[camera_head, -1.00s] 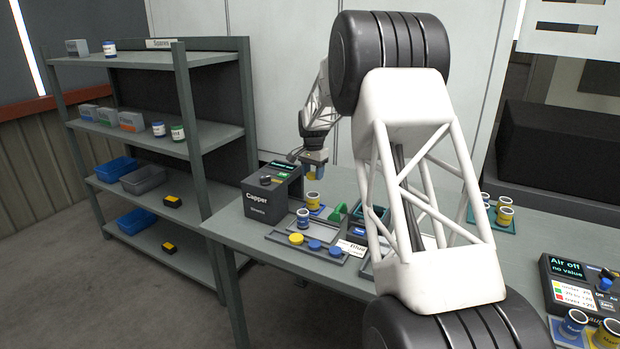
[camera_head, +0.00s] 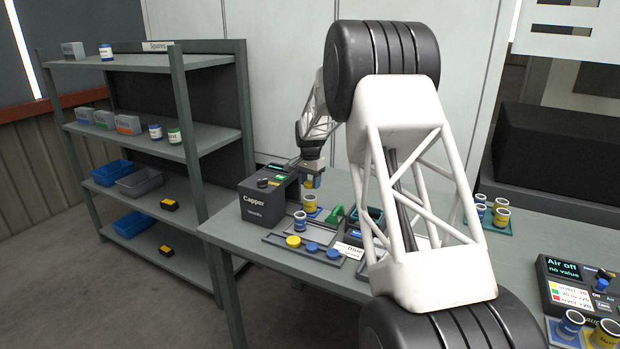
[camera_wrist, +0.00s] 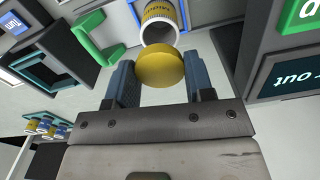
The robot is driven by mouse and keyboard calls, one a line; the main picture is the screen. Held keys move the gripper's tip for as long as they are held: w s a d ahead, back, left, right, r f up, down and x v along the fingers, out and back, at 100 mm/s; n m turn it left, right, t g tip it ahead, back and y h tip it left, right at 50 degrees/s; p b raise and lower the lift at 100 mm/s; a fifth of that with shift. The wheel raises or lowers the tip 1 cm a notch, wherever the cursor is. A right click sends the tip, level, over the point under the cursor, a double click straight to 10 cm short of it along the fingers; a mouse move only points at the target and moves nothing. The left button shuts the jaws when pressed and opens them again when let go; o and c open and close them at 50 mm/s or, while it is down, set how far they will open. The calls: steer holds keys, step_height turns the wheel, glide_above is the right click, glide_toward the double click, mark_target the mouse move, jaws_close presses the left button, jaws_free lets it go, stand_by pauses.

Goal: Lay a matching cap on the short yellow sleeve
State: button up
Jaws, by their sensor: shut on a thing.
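My gripper (camera_head: 311,183) is shut on a yellow cap (camera_wrist: 160,68), which sits between the two fingertips in the wrist view. A yellow sleeve (camera_head: 310,204) stands upright beside the capper in the head view, just below my gripper. In the wrist view this sleeve (camera_wrist: 157,14) shows its open, uncapped mouth just beyond the cap. The cap overlaps the edge of the mouth in the picture; a gap appears to remain between them, but its size is hard to tell. Another yellow cap (camera_head: 293,240) lies in the front tray, beside two blue caps (camera_head: 311,247).
The capper (camera_head: 257,207) stands close to the left of the sleeve. A blue sleeve (camera_head: 300,221) stands in front of it. A green part (camera_head: 336,214) is close to its right. More sleeves (camera_head: 502,216) stand at the right, beyond my arm.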

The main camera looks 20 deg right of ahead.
steer(key=shift+f, duration=1.45)
steer(key=shift+f, duration=0.4)
stand_by(1.2)
steer(key=o, duration=1.3)
steer(key=shift+r, duration=0.1)
steer(key=shift+r, duration=2.9)
